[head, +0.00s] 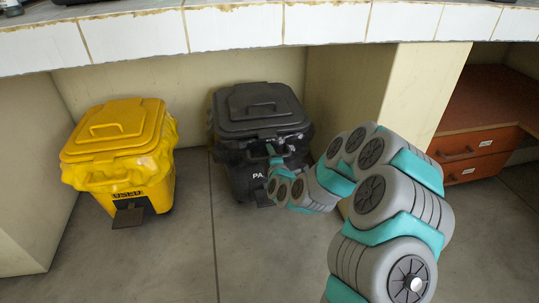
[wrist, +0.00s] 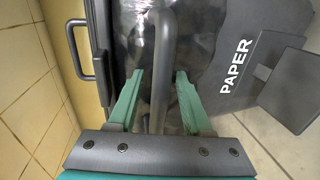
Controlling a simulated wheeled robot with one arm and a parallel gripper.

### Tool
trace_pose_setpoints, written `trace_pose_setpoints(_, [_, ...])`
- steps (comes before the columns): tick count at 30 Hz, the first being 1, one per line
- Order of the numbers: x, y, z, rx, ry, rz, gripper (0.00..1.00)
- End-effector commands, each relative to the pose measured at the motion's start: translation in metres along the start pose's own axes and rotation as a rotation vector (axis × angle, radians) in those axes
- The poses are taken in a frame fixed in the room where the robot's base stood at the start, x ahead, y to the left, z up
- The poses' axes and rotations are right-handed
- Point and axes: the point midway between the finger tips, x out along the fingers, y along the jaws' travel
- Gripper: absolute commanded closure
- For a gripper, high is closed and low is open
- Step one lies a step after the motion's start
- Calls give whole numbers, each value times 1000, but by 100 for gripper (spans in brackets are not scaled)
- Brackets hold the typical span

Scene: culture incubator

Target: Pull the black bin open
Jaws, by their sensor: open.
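The black bin (head: 262,105) stands on the floor under the counter, and its lid looks closed in the head view. In the wrist view its front panel (wrist: 235,75) carries the word PAPER. A dark grey bar handle (wrist: 161,40) runs along the bin's front, with shiny dark bag-like material behind it. My gripper (wrist: 160,73) is open, with one teal finger on each side of this bar and visible gaps to both. In the head view my gripper (head: 274,150) is at the bin's upper front, partly hiding it. A smaller lid handle (wrist: 80,50) shows at the left.
A yellow bin (head: 118,150) with a closed lid stands to the left. The white-tiled counter (head: 240,25) overhangs both bins. A beige partition (head: 350,85) is close to the black bin's right, before a brown drawer unit (head: 478,150). The floor in front is clear.

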Motion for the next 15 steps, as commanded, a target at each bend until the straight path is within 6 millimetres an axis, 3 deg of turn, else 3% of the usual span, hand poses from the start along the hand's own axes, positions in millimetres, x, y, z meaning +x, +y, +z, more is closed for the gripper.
trace_pose_setpoints(10, [2,0,0,0,0,0,52])
trace_pose_setpoints(15, [2,0,0,0,0,0,71])
